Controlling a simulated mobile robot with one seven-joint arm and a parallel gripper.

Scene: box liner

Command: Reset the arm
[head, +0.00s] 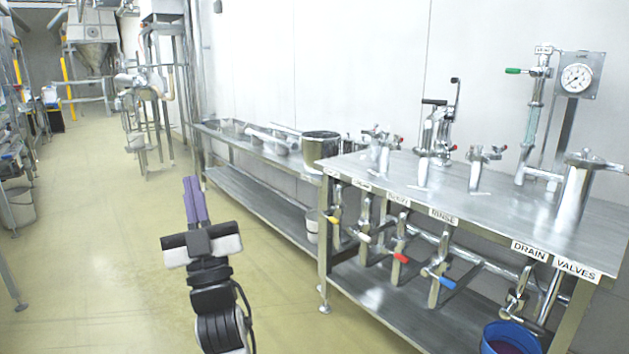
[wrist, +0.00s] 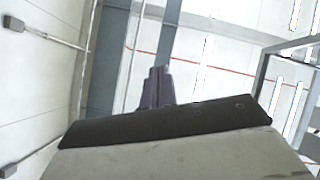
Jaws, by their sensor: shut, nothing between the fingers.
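My gripper (head: 195,200) points up and away in the lower left of the head view. Its two purple fingers lie side by side, closed together with nothing between them. It is in free air over the yellowish floor, left of the steel tables and touching nothing. In the wrist view the closed purple fingers (wrist: 157,88) stand upright above the dark gripper body, with ceiling and wall behind them.
A steel table (head: 400,185) with labelled valves, pipes and a gauge (head: 576,78) stands at right. A blue bucket (head: 508,338) is at its lower right. A longer bench (head: 250,150) runs behind it. The floor aisle (head: 90,250) at left is clear.

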